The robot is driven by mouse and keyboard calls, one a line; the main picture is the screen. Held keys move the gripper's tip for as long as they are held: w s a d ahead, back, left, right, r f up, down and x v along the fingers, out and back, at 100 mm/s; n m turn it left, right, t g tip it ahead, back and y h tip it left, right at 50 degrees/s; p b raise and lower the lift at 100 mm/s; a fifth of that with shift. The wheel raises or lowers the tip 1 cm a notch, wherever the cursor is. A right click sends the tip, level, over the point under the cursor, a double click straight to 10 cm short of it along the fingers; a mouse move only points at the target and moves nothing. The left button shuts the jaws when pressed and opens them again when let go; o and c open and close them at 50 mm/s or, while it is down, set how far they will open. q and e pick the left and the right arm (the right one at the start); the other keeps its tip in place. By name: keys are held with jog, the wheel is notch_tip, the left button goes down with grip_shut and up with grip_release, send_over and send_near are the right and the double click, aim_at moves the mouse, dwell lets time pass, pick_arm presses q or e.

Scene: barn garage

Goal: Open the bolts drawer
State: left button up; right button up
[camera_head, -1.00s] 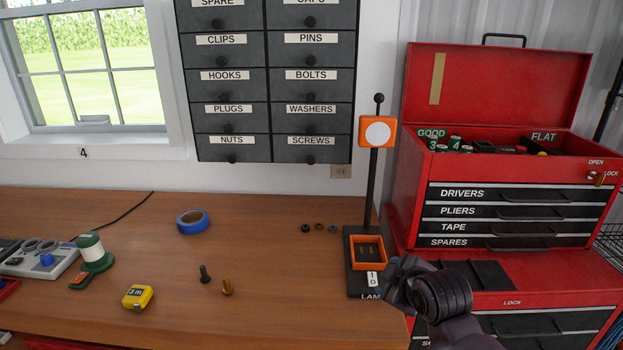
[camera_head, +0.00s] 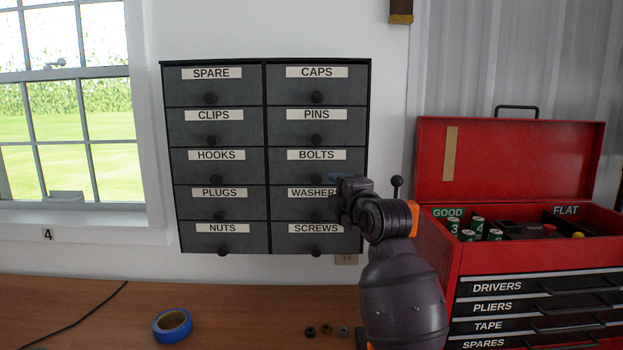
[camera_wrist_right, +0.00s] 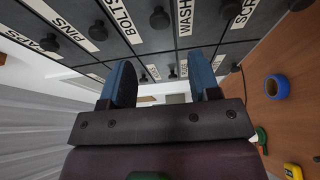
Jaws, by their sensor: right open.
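The bolts drawer (camera_head: 287,171) is in the right column of the dark wall cabinet, below PINS and above WASHERS. It looks shut, flush with its neighbours, with a round black knob (camera_head: 316,180). In the right wrist view its label (camera_wrist_right: 118,18) and knob (camera_wrist_right: 159,19) show at the top, beyond the fingers. My right gripper (camera_head: 342,190) is in front of the cabinet, just right of and slightly below the bolts knob, covering part of the WASHERS label. Its blue fingers (camera_wrist_right: 164,82) are apart with nothing between them. My left gripper is out of view.
The cabinet (camera_head: 366,120) has other shut drawers with knobs close around. Blue tape (camera_head: 172,325) lies on the wooden bench (camera_head: 240,300).

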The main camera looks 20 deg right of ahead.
aim_at(318, 181)
jog(key=w, duration=0.3)
jog(key=w+p, duration=0.1)
jog(key=w, duration=0.1)
jog(key=w+a+p, duration=0.1)
jog(key=w, duration=0.2)
jog(key=shift+w+r, duration=0.1)
jog(key=shift+w, duration=0.25)
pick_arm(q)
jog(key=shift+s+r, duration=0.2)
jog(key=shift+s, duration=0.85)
pick_arm(e)
jog(key=shift+w+a, duration=0.1)
jog(key=shift+w, duration=0.65)
jog(key=shift+c, duration=0.3)
grip_shut()
